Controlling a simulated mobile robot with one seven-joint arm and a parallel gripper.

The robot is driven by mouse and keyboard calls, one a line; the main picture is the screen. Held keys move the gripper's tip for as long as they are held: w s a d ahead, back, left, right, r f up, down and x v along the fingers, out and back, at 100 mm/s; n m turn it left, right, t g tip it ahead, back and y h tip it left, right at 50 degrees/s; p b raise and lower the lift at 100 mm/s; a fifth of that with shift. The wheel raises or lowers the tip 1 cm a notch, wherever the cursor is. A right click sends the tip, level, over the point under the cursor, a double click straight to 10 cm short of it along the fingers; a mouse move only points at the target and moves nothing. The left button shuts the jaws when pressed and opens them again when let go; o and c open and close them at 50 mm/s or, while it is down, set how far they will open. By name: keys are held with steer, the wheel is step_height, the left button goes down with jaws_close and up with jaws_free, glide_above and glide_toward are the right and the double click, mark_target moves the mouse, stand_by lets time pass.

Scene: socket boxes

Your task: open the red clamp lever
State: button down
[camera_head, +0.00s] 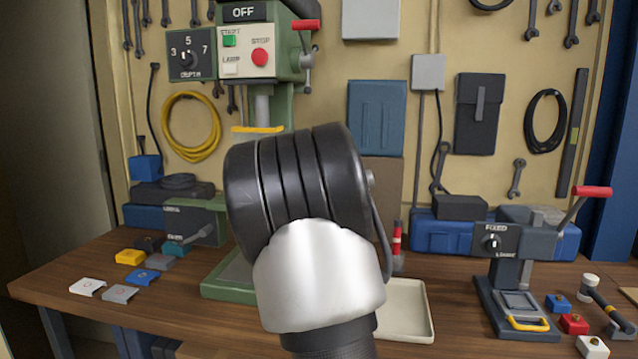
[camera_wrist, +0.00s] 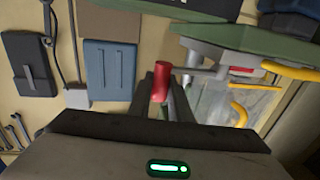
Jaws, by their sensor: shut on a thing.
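In the wrist view a red clamp lever (camera_wrist: 161,78), a short red grip on a grey rod, sits between the fingertips of my gripper (camera_wrist: 164,92). The fingers are shut on the red grip. The rod runs right toward the green drill press (camera_wrist: 245,32), beside a yellow bar. A separate fixture marked FIXED at the right has another red-gripped lever (camera_head: 591,191).
The wooden bench (camera_head: 455,310) has a beige tray (camera_head: 405,310) right of my arm. Small coloured blocks lie at both sides, with a hammer (camera_head: 605,305) at right. The tool board is close behind.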

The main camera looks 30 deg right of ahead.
steer(key=shift+d+r, duration=0.1)
steer(key=shift+d, duration=0.1)
steer(key=c, duration=1.6)
jaws_free()
steer(key=shift+a, duration=0.1)
steer(key=shift+c, duration=0.2)
steer(key=p+v, duration=0.2)
steer(key=v, duration=1.5)
steer(key=shift+s, duration=0.2)
steer(key=shift+a, duration=0.15)
